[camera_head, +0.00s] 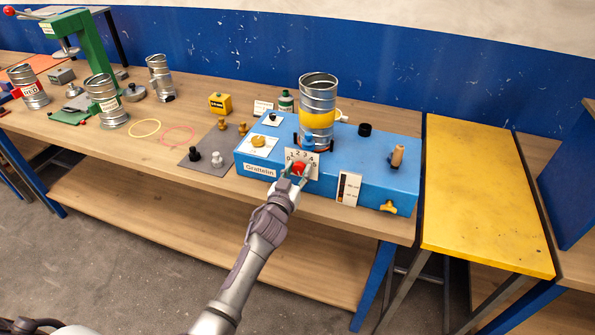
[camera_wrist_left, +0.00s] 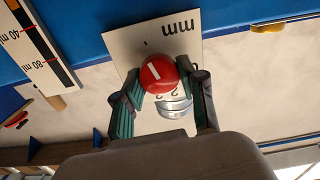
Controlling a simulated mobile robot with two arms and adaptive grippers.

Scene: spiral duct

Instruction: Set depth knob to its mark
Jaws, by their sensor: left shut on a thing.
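The red depth knob (camera_head: 299,168) sits on a white numbered dial plate (camera_head: 308,157) on the front of the blue machine (camera_head: 345,168). My left gripper (camera_head: 297,174) is at the machine's front, with its fingers around the knob. In the left wrist view, the knob (camera_wrist_left: 158,74) has a short white pointer line on its face. My left gripper's fingers (camera_wrist_left: 163,88) are shut on it from both sides. The plate (camera_wrist_left: 135,45) appears upside down there, with "mm" and a small tick visible. Several of its numbers are hidden by the knob and fingers. My right gripper is not in view.
A metal duct with a yellow band (camera_head: 318,115) stands on the machine above the knob. A white scale plate (camera_head: 348,188) and a yellow wing knob (camera_head: 389,208) are to the right. A grey mat (camera_head: 208,160) with small knobs lies to the left.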

